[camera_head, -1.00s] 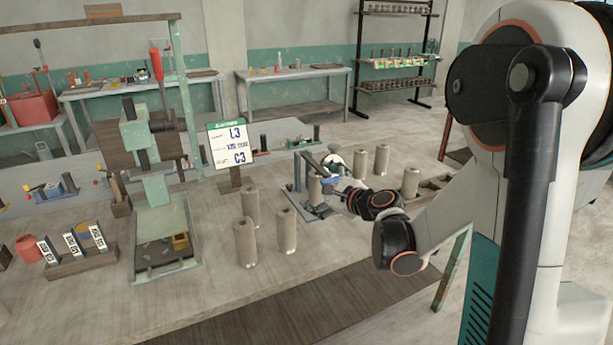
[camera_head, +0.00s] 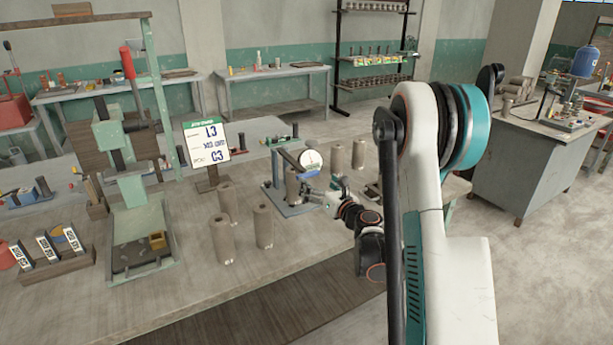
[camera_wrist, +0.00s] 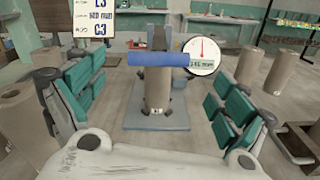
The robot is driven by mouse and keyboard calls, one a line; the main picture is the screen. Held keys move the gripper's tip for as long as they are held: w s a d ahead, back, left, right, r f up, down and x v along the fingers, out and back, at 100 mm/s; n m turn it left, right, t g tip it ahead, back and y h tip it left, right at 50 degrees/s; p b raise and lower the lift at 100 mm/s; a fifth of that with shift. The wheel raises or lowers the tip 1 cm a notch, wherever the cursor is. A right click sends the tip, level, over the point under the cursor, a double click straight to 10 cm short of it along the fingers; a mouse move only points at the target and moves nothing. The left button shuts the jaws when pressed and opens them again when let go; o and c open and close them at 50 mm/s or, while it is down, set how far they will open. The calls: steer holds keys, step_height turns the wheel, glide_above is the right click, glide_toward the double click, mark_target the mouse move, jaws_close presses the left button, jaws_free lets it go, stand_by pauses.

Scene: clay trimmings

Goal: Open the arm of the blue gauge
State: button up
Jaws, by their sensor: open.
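The blue gauge (camera_head: 290,208) stands on the workbench, with a grey-blue base, an upright post and a round white dial (camera_head: 311,160). In the wrist view its blue arm (camera_wrist: 158,59) lies level across the top of a brown clay cylinder (camera_wrist: 158,92), with the dial (camera_wrist: 203,55) at its right end. The cylinder stands upright on the gauge base (camera_wrist: 140,121). My gripper (camera_wrist: 155,98) is open, its green-padded fingers spread left and right of the gauge in the picture. Nothing is between the pads that I can see held. In the head view my gripper (camera_head: 333,193) is just right of the gauge.
Several clay cylinders (camera_head: 263,227) stand left of the gauge and others (camera_head: 337,160) behind it. A sign (camera_head: 207,143) stands behind left. A green press (camera_head: 137,215) and a wooden rack (camera_head: 52,262) are farther left. The bench front is clear.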

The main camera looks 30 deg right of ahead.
mark_target(310, 176)
steer(key=w+b, duration=0.1)
steer(key=w, duration=0.6)
steer(key=shift+w+a, duration=0.15)
steer(key=shift+w, duration=0.1)
steer(key=c, duration=1.4)
